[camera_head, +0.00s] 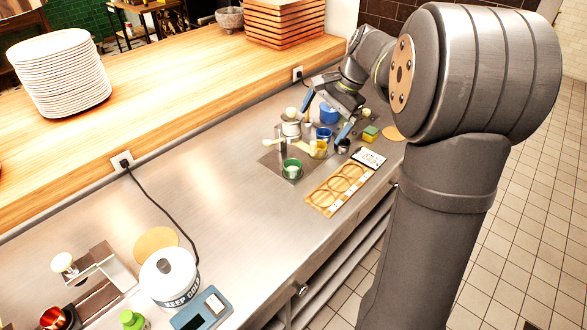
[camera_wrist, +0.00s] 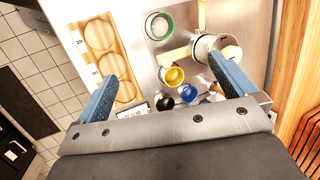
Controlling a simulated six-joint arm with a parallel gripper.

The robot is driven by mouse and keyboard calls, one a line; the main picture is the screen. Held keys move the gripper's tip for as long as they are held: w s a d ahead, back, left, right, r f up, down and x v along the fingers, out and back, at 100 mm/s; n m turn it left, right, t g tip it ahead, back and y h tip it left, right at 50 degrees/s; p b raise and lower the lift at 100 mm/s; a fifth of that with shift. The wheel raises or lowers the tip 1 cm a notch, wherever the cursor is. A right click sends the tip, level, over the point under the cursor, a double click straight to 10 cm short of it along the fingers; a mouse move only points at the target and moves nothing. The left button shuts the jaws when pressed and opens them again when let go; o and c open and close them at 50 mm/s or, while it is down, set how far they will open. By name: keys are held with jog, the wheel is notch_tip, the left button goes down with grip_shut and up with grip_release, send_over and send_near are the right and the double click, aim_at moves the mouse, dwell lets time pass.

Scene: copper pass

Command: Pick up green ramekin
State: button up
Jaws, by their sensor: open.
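The green ramekin (camera_head: 292,169) stands upright on the steel counter, left of a yellow cup. In the wrist view the green ramekin (camera_wrist: 159,25) shows near the top, with a pale inside, beside the wooden tray. My gripper (camera_head: 326,116) is above the group of cups, right of and beyond the green ramekin. In the wrist view my gripper (camera_wrist: 163,85) is open, its two blue fingers wide apart. Nothing is between the fingertips at their own height; the ramekin lies further off, below them. No part of the ramekin is hidden in the wrist view.
A wooden tray with round recesses (camera_head: 334,190) lies at the counter's front edge.

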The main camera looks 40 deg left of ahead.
jog(key=shift+c, duration=0.4)
jog(key=c, duration=0.8)
jog(key=shift+c, duration=0.2)
jog(key=n+t+h, duration=0.2)
jog(key=n+h, duration=0.1)
jog(key=n, duration=1.4)
send_near(293, 163)
jog(key=shift+n, duration=0.3)
jog(key=f, duration=0.2)
jog(key=s+f, duration=0.1)
jog(key=f, duration=0.2)
jog(key=s+f, duration=0.1)
jog(key=f, duration=0.1)
jog(key=shift+d+f, duration=0.35)
jog(key=shift+d, duration=0.05)
